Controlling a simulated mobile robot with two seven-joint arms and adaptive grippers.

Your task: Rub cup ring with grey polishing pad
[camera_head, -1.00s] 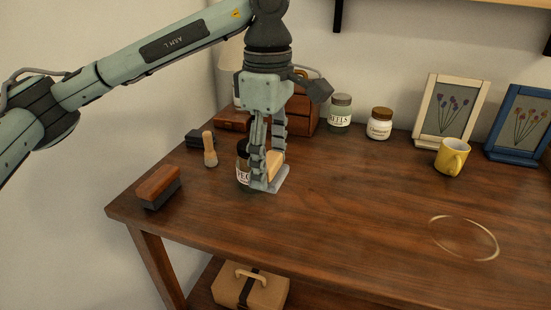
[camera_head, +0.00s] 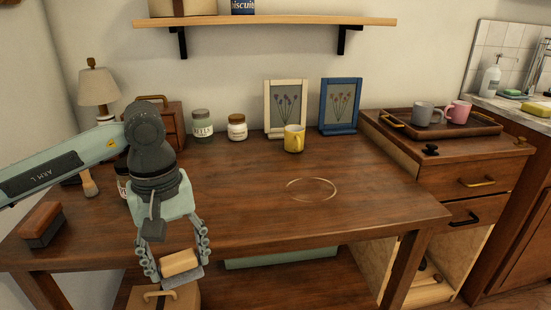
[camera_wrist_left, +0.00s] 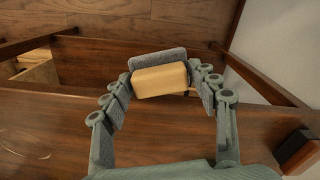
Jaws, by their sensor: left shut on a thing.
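The grey polishing pad (camera_head: 183,277) has a pale wooden grip block (camera_head: 180,262). My left gripper (camera_head: 178,263) is shut on it and holds it at the table's front edge, left of centre. In the left wrist view the grey pad (camera_wrist_left: 158,62) and block (camera_wrist_left: 160,79) sit between the fingertips. The cup ring (camera_head: 312,190) is a pale oval mark on the tabletop, to the right of the gripper and apart from the pad. Its faint arc shows at the left of the wrist view (camera_wrist_left: 32,156). My right gripper is out of view.
Jars (camera_head: 202,125) (camera_head: 237,127) stand at the back. A wood-backed brush (camera_head: 41,224) lies at the left. The tabletop around the ring is clear.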

